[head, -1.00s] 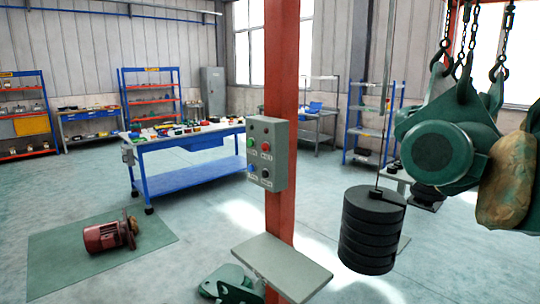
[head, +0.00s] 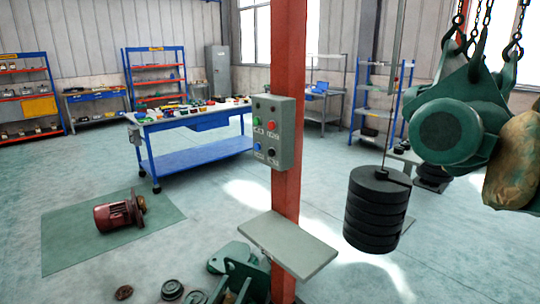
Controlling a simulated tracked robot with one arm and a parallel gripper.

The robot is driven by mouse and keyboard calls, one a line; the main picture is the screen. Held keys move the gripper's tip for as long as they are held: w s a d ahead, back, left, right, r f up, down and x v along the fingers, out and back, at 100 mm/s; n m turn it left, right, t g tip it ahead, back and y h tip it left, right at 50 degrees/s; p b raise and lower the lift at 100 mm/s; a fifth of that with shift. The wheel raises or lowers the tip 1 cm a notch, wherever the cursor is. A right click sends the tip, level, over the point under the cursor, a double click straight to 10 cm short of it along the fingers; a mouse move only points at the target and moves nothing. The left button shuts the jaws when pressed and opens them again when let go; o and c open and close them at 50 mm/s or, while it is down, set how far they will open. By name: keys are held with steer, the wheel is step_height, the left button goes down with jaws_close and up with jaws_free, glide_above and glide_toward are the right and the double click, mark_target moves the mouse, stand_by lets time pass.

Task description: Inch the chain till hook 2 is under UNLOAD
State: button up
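A grey control box (head: 273,133) is fixed to a red post. It carries a green button (head: 257,121), a red button (head: 270,125), a blue button (head: 257,147) and a dark button (head: 271,152); their labels are too small to read. At the upper right, chains (head: 486,22) end in dark hooks (head: 514,47) bearing a green motor-like body (head: 447,132) and a tan, wrapped-looking lump (head: 512,165). I cannot tell which hook is number 2. No UNLOAD sign is readable. My gripper is not in view.
A grey shelf plate (head: 288,245) juts from the red post (head: 285,50) below the box. Black stacked weights (head: 375,212) hang to its right. A green bracket (head: 240,268) and round parts (head: 172,289) lie on the floor. A red motor (head: 118,214) lies on a mat; a blue workbench (head: 200,168) stands behind.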

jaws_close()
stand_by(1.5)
